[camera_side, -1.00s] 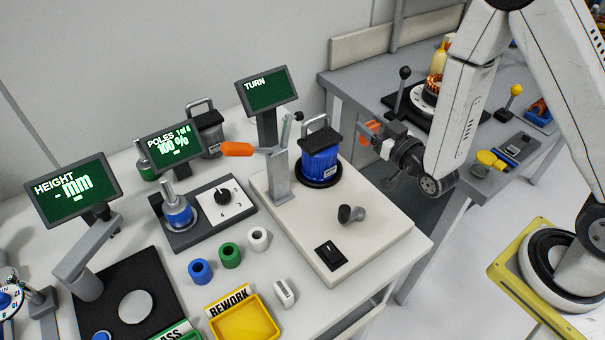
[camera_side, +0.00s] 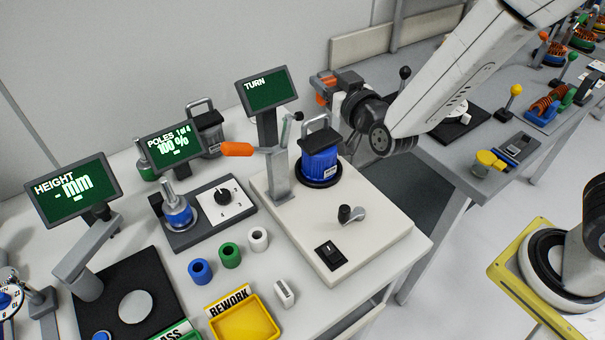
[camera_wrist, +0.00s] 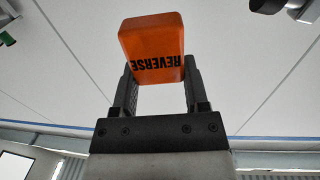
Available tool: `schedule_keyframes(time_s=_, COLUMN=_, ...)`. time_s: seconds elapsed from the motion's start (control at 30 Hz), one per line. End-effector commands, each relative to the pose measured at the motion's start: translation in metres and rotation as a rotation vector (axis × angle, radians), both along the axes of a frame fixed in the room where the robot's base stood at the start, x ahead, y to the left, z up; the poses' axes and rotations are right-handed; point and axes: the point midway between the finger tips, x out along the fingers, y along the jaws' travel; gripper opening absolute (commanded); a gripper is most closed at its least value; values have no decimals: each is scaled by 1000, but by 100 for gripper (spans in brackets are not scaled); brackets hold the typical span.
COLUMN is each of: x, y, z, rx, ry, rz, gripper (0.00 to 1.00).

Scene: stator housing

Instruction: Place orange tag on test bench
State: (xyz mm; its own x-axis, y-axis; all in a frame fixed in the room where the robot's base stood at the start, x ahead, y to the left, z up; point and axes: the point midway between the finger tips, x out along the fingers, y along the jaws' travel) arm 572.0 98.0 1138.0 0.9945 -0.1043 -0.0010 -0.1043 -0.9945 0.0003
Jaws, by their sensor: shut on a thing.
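My gripper (camera_side: 326,86) is shut on the orange tag (camera_side: 323,98). In the side view they are raised behind the test bench (camera_side: 385,240), up and right of the blue stator housing (camera_side: 318,164). The tag also shows in the wrist view (camera_wrist: 152,45) between the two dark fingers (camera_wrist: 160,88), with the black word REVERSE on it. The bench is a cream block carrying the blue housing with a black handle, a grey post with an orange-handled lever, a dark knob and a black switch.
The TURN screen (camera_side: 262,88) stands close to the left of my gripper. The POLES screen (camera_side: 168,145), HEIGHT screen (camera_side: 72,190) and yellow REWORK tray (camera_side: 243,322) are further left. A second table (camera_side: 450,165) with parts stands at the right. The bench's front right is clear.

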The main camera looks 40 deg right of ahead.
Motion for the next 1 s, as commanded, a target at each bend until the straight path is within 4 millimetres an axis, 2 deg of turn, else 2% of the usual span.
schedule_keyframes(time_s=0.33, x=0, y=-1, z=-6, rx=-1, ry=0, rz=-1, gripper=1)
schedule_keyframes(time_s=0.8, x=0, y=-1, z=-52, rx=-1, ry=2, rz=0, gripper=1)
schedule_keyframes(time_s=1.0, x=0, y=0, z=-59, rx=0, ry=-1, rz=0, gripper=1)
